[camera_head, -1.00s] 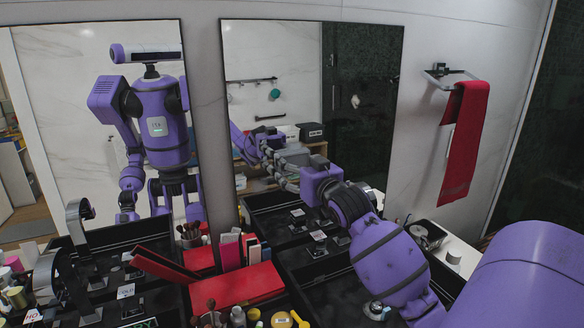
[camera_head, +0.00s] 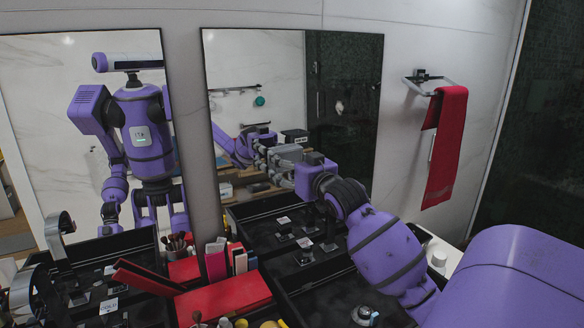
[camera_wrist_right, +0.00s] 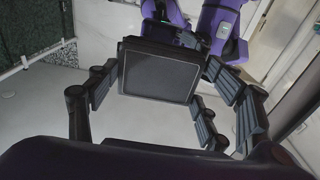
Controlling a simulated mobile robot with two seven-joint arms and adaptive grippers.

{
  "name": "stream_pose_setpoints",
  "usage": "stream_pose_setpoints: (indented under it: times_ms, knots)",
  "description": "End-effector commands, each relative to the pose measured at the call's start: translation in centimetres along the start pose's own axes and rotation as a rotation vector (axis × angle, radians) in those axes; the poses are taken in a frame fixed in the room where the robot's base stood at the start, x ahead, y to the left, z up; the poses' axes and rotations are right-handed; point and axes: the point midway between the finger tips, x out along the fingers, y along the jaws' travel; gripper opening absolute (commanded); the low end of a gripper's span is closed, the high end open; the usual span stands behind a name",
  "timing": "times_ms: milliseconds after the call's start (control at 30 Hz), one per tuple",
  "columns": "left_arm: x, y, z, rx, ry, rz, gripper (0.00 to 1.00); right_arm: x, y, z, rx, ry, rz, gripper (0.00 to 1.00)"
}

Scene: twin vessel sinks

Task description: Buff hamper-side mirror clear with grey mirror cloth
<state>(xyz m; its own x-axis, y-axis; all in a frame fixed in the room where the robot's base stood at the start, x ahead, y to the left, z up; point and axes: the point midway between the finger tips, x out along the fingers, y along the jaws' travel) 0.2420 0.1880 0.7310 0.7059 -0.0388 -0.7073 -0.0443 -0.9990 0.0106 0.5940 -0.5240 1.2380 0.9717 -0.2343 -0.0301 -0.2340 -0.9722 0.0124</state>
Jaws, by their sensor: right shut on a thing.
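Two tall mirrors hang on the wall: the left mirror (camera_head: 45,70) and the right mirror (camera_head: 235,62). No hamper shows, so I cannot tell from the frames which is hamper-side. My right gripper (camera_head: 282,162) is in front of the lower middle of the right mirror, close to its glass; touching or not is unclear. In the right wrist view, a dark square pad with a grey face, apparently the grey mirror cloth (camera_wrist_right: 158,72), shows between the fingers. Reflections make its edges hard to separate. A teal spot and a pale spot show in the glass. My left gripper is out of view.
A red towel (camera_head: 444,145) hangs on a rail at right.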

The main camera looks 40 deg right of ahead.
Motion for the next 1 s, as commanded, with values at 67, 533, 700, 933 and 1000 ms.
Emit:
stream_pose_setpoints:
  times_ms: [67, 533, 700, 933, 1000]
  knots:
    - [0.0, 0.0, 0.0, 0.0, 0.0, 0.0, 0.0, 0.0, -0.8, 0.1, 0.002, 0.0, -0.003, 0.52]
    - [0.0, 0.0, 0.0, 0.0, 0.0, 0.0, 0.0, -0.2, -3.6, 0.1, 0.002, -0.001, -0.002, 0.52]
    - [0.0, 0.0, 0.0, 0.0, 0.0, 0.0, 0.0, -0.1, -4.5, 0.0, 0.003, -0.001, -0.003, 0.52]
    - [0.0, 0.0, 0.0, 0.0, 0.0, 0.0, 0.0, 0.1, -6.5, 0.0, 0.003, -0.001, -0.003, 0.52]
    - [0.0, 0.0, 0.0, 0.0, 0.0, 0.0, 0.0, 0.1, -7.1, 0.0, 0.003, -0.001, -0.004, 0.52]
